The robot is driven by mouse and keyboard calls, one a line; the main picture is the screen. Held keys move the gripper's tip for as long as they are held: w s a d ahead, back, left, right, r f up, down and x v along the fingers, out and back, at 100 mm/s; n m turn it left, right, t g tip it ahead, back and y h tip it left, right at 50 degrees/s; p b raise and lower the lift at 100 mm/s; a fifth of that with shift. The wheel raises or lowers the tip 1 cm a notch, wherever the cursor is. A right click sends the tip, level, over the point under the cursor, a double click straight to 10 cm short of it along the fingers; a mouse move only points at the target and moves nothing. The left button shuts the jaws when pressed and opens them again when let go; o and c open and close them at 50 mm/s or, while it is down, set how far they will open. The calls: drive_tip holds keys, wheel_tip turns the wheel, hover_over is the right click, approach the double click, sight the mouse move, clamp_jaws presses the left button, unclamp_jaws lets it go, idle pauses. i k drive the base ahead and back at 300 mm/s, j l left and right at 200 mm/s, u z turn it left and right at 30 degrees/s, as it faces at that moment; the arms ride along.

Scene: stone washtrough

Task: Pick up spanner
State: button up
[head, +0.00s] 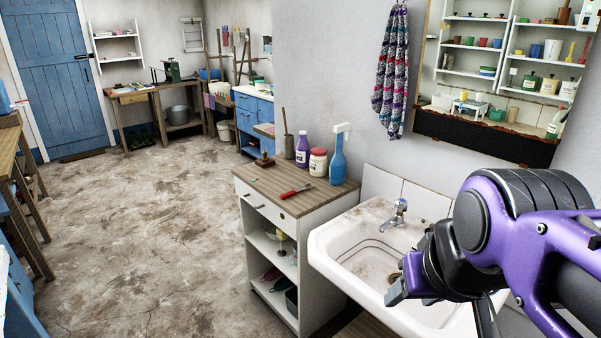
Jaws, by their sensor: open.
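A slim red tool with a pale metal end (295,191) lies flat on the wooden top of the white cabinet (304,203). It is too small to tell whether it is the spanner, and I see no other clear spanner. My gripper (440,307) is at the lower right over the white sink (330,258), with its jaws apart and nothing seen between them. It is to the right of the cabinet and clear of the red tool. My purple and black arm hides the right part of the sink.
The tap (399,212) rises behind the sink. The floor at left is open.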

sight(283, 197)
drive_tip(key=i+j+z, duration=0.1)
drive_tip(key=j, duration=0.2)
drive_tip(key=i+j+z, duration=0.1)
drive_tip(key=i+j, duration=0.25)
drive_tip(key=j, duration=0.3)
drive_tip(key=i+j+z, duration=0.15)
drive_tip(key=j, duration=0.15)
drive_tip(key=i+j+z, duration=0.1)
drive_tip(key=j, duration=0.25)
drive_tip(key=i+j+z, duration=0.1)
drive_tip(key=j, duration=0.2)
drive_tip(key=i+j+z, duration=0.1)
drive_tip(key=i+j, duration=0.15)
drive_tip(key=i+j+z, duration=0.1)
drive_tip(key=j, duration=0.25)
drive_tip(key=i+j+z, duration=0.1)
drive_tip(key=j, duration=0.25)
drive_tip(key=i+j+z, duration=0.1)
drive_tip(key=i+j, duration=0.1)
drive_tip(key=j, duration=0.1)
